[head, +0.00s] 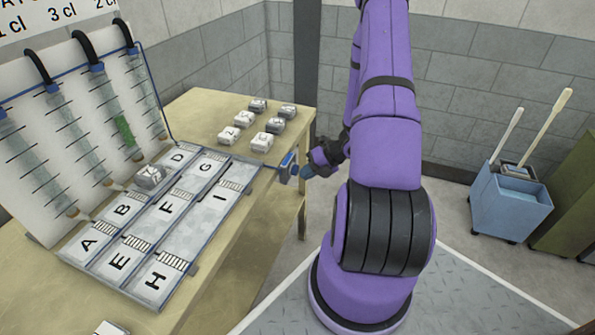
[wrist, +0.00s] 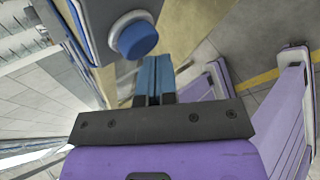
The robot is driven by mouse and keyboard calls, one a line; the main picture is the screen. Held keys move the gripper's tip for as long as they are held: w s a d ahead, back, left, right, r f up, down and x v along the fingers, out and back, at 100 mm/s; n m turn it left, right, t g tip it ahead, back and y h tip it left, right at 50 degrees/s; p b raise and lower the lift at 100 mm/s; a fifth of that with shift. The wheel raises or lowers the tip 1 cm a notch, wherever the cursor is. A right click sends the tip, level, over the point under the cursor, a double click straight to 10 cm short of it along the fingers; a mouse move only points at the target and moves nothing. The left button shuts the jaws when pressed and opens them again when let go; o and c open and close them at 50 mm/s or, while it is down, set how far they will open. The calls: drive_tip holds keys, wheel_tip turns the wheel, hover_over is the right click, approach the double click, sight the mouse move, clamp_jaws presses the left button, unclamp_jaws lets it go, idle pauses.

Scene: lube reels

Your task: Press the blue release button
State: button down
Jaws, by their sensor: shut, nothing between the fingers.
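The blue release button (wrist: 137,40) is a round blue cap in a pale ring on a grey box. In the wrist view it is at the top, just above and left of my fingertips. In the head view the button's box (head: 288,167) is fixed at the table's right edge. My gripper (wrist: 154,62) is shut and empty, its blue fingers together. In the head view my gripper (head: 304,172) is just right of the box, at about its height. The button cap itself is hard to make out there. I cannot tell whether the fingertips touch it.
A tray of lettered lanes (head: 190,215) lies on the wooden table (head: 230,290), with one dark-topped block (head: 150,177) on it. Several small marked blocks (head: 262,142) stand behind. A board with tubes (head: 75,120) is at left. A blue mop bucket (head: 510,205) stands at right.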

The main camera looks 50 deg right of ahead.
drive_tip(key=shift+w+a, duration=0.2)
drive_tip(key=shift+w, duration=0.2)
idle(0.4)
drive_tip(key=shift+s, duration=0.1)
drive_tip(key=shift+s+d, duration=0.35)
drive_tip(key=shift+s, duration=0.4)
drive_tip(key=s, duration=0.1)
drive_tip(key=s+d, duration=0.1)
drive_tip(key=s, duration=0.1)
drive_tip(key=s+d, duration=0.1)
drive_tip(key=shift+s, duration=0.3)
idle(0.4)
idle(3.7)
